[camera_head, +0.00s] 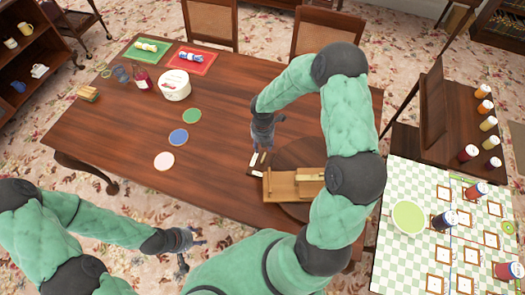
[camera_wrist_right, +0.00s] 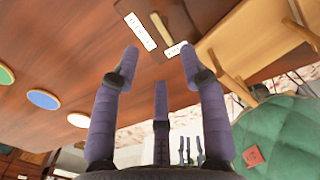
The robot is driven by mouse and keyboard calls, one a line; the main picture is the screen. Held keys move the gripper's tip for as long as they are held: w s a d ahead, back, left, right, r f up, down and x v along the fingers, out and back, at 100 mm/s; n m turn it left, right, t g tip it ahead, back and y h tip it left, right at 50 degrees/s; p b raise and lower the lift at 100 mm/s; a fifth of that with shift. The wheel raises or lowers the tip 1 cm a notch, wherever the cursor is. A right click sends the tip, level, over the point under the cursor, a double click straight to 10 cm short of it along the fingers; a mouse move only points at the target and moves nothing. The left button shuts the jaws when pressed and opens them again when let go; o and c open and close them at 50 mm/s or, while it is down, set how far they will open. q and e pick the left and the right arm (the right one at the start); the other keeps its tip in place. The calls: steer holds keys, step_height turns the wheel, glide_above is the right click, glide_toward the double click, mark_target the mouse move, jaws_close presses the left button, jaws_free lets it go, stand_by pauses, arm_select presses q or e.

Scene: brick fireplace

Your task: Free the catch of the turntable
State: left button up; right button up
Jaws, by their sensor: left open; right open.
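The turntable (camera_head: 297,153) is a dark round wooden disc at the table's right front, partly hidden by my right arm. A light wooden box-like piece (camera_head: 281,190) stands on it, also in the right wrist view (camera_wrist_right: 235,48). A short light wooden bar (camera_wrist_right: 160,30), seemingly the catch, lies at the disc's edge between two white labels (camera_wrist_right: 139,31) with unreadable marks. My right gripper (camera_wrist_right: 160,58) is open and empty, its fingers pointing toward the bar, apart from it; in the head view it hangs just behind the bar. My left gripper (camera_head: 193,243) is open and empty off the table's front edge.
Green, blue and pink discs (camera_head: 178,138) lie mid-table. A white tub (camera_head: 174,85), a bottle (camera_head: 141,77), glasses and two trays (camera_head: 190,60) are at the back left. A checkered table (camera_head: 400,255) with cups stands at right. The table's front left is clear.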

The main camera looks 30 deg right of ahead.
steer(key=shift+r, duration=1.85)
